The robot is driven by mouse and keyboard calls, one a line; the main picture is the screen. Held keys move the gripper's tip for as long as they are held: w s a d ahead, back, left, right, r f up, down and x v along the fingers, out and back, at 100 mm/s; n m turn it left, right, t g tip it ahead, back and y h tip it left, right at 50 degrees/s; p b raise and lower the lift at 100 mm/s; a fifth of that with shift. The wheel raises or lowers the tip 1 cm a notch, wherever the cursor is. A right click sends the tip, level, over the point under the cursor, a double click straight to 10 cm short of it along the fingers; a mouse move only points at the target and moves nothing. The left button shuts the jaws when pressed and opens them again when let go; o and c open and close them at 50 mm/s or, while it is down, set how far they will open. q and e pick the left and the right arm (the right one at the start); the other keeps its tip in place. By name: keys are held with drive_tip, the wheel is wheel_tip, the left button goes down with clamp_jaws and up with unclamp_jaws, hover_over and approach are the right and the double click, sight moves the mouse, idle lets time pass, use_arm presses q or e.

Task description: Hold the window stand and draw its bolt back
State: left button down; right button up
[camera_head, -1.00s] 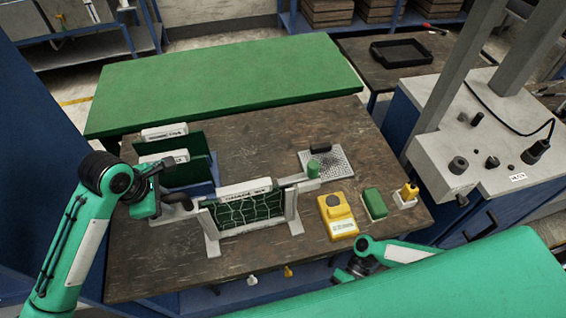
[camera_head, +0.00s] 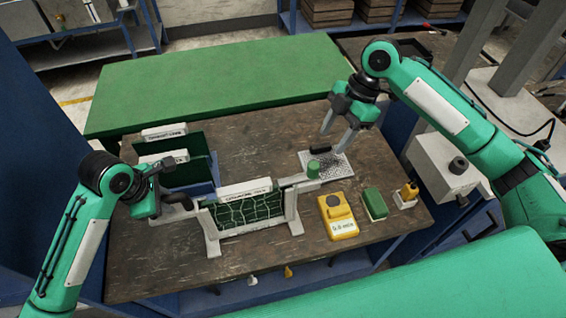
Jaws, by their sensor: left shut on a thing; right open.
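The window stand (camera_head: 293,212) is a grey frame on the brown table, upright, with a green wire-patterned panel (camera_head: 247,211) and a white label strip on top. Its bolt, a grey bar with a green knob (camera_head: 313,169), sticks out at the stand's upper right. My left gripper (camera_head: 192,205) is at the stand's left end, shut on the stand; the exact contact is hard to see. My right gripper (camera_head: 336,140) is open and empty, pointing down behind and to the right of the green knob, apart from it.
Below my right gripper lies a perforated metal plate (camera_head: 336,172) with a black piece (camera_head: 320,149). A yellow device (camera_head: 338,217), a green block (camera_head: 375,203) and a yellow-topped holder (camera_head: 409,191) stand to the right. Labelled green panels (camera_head: 180,142) stand in a blue rack behind left.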

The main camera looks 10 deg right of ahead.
sight(315, 164)
drive_tip(key=x, duration=0.7)
drive_tip(key=w+x, duration=0.1)
drive_tip(key=x, duration=0.3)
drive_tip(key=shift+f, duration=0.4)
